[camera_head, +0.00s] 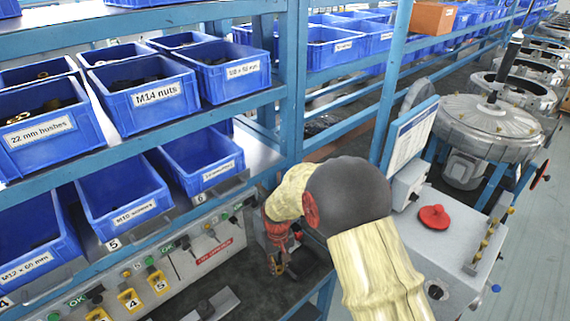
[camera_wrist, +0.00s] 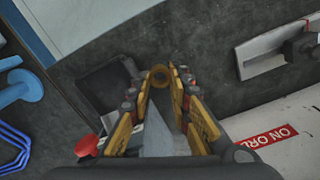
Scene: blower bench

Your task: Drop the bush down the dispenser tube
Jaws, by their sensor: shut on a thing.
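My gripper (camera_wrist: 160,84) is shut on a small brass-coloured ring, the bush (camera_wrist: 159,69), which sits between the fingertips in the wrist view. In the head view my gripper (camera_head: 279,264) points down over the dark bench, to the right of the control panel. The bush is too small to make out there. In the wrist view a dark square tray (camera_wrist: 90,88) lies beyond and left of the fingertips. I cannot make out the dispenser tube for certain in either view.
Blue bins fill the racks at left, one labelled 22 mm bushes (camera_head: 38,133). A panel with a red label (camera_head: 213,257) runs along the bench. A blue post (camera_head: 397,90) and a machine with a red knob (camera_head: 434,216) stand at right. A metal fixture (camera_wrist: 275,52) is nearby.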

